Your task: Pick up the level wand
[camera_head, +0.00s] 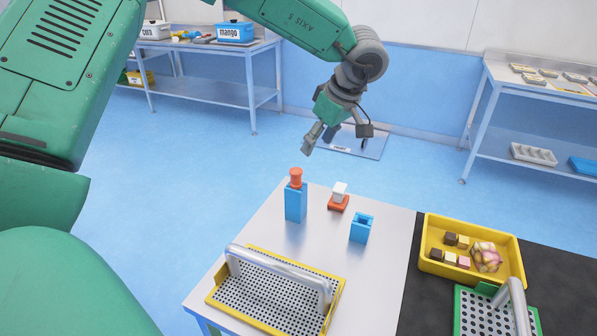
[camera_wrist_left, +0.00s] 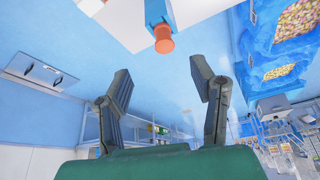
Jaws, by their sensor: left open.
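A tall blue holder (camera_head: 296,204) stands upright on the white table. An orange knobbed handle (camera_head: 296,178) sticks up from its top; this looks like the level wand, its lower part hidden in the holder. In the left wrist view, the orange handle (camera_wrist_left: 164,40) lies beyond the fingertips, near the top middle. My left gripper (camera_head: 319,138) is in the air above and behind the handle, apart from it. Its fingers (camera_wrist_left: 156,80) are spread in the left wrist view, with nothing between them. My right gripper is not in view.
A white-topped piece on a red base (camera_head: 338,198) and an open blue holder (camera_head: 360,229) stand close by to the right. A yellow-rimmed perforated tray (camera_head: 266,304) with a metal handle is in front. A yellow bin (camera_head: 430,243) holds sweets. Open floor lies behind the table.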

